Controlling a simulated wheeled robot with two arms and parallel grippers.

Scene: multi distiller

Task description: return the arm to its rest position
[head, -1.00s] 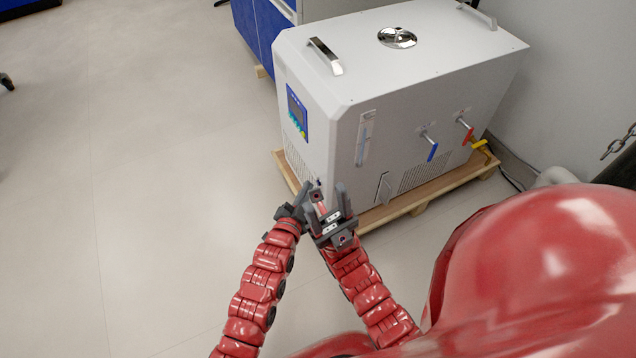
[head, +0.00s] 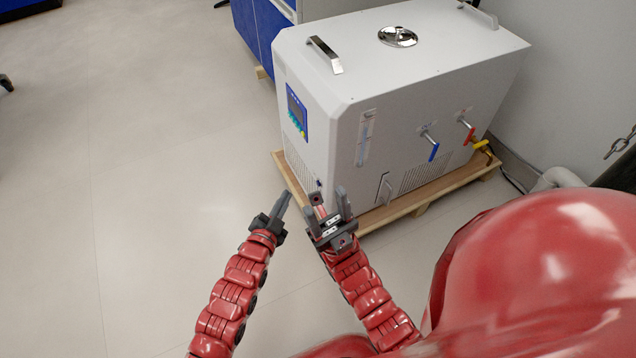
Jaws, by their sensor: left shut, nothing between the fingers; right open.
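My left arm (head: 234,291) comes in from the lower left, and my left gripper (head: 285,197) points up and to the right with its fingers together and nothing between them. It is apart from my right gripper. My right arm (head: 362,287) comes up from the bottom centre. My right gripper (head: 326,198) is open and points up the picture, in front of the near corner of the white machine; nothing shows between its fingers. It overlaps the wooden pallet's edge in the picture, and I cannot tell how close they are.
The white machine (head: 430,85) with a blue control panel (head: 297,112), a blue-handled valve and a red-handled valve stands on a wooden pallet (head: 405,207). A blue cabinet (head: 262,30) is behind it. The floor (head: 150,170) to the left is clear.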

